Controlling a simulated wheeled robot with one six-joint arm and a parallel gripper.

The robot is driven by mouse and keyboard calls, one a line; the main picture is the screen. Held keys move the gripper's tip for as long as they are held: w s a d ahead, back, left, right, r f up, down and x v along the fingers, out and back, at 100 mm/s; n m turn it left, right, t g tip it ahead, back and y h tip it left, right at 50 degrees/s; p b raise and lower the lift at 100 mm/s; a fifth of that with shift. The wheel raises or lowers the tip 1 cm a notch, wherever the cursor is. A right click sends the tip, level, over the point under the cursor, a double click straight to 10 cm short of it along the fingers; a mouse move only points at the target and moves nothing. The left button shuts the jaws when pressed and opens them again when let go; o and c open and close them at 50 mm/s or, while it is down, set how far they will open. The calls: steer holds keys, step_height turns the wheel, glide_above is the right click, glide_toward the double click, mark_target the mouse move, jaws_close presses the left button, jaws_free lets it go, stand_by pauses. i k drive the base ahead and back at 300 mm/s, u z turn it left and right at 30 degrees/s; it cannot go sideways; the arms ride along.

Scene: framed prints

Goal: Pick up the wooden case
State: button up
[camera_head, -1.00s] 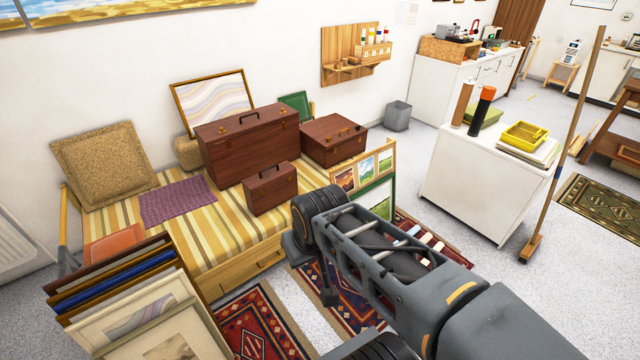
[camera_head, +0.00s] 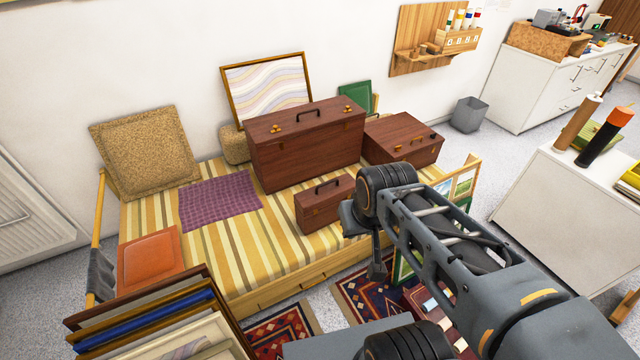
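Three dark reddish-brown wooden cases stand on a striped daybed (camera_head: 215,245). The large case (camera_head: 310,152) is upright at the middle, with a dark top handle and brass clasps. A small case (camera_head: 322,208) with a dark handle stands in front of it. No case appears held.
A purple cloth (camera_head: 220,203), a tan cushion (camera_head: 147,160) and an orange-red folder (camera_head: 150,262) lie on the daybed's left. Framed prints (camera_head: 165,315) stand in front. A white cabinet (camera_head: 575,205) is at the right, with floor between.

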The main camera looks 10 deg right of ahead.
mark_target(316, 207)
steer(key=i, duration=0.95)
steer(key=u, duration=0.6)
